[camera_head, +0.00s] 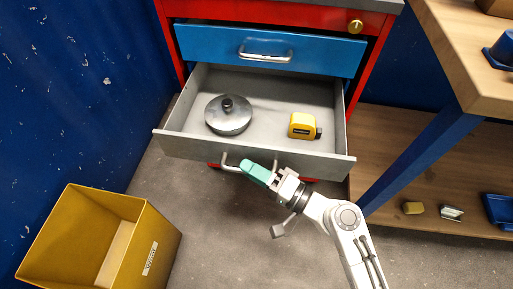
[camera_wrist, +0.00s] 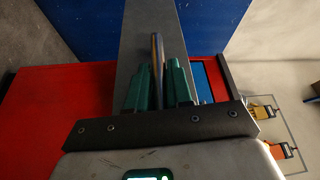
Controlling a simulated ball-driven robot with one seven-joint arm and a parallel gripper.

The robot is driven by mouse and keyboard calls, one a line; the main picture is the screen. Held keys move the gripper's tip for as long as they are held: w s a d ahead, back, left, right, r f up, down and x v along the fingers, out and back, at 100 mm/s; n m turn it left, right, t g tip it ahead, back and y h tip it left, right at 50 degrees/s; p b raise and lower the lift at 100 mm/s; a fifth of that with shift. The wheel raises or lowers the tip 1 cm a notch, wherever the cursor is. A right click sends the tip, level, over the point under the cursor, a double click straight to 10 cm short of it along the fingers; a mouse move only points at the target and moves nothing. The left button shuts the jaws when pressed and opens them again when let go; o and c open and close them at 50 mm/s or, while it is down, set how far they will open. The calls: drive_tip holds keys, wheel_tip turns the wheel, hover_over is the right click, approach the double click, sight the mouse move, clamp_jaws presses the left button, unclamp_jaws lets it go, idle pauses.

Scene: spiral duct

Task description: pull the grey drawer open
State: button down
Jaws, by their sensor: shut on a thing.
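The grey drawer (camera_head: 200,147) stands pulled out of the red cabinet, with its inside showing in the head view. A round metal lidded pot (camera_head: 228,116) and a yellow tape measure (camera_head: 303,125) lie in it. My gripper (camera_head: 258,174) is at the drawer's front, its green fingers shut on the metal handle (camera_head: 230,165). In the wrist view the handle (camera_wrist: 157,50) stands between the two green fingers, in front of the grey drawer front (camera_wrist: 138,35). The fingers partly hide the handle in both views.
The blue drawer (camera_head: 210,45) above is shut. A yellow bin (camera_head: 160,235) stands on the floor at lower left. A wooden bench (camera_head: 460,60) with a blue leg (camera_head: 415,155) and a low shelf is at right. Grey floor is clear in front.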

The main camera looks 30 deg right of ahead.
drive_tip(key=shift+s+a, duration=0.65)
drive_tip(key=shift+s, duration=0.25)
drive_tip(key=shift+s+a, duration=0.6)
drive_tip(key=shift+s, duration=0.3)
drive_tip(key=c, duration=1.1)
unclamp_jaws()
drive_tip(key=v, duration=1)
drive_tip(key=shift+s+d+b, duration=0.2)
drive_tip(key=shift+s+b, duration=0.15)
drive_tip(key=shift+f, duration=0.1)
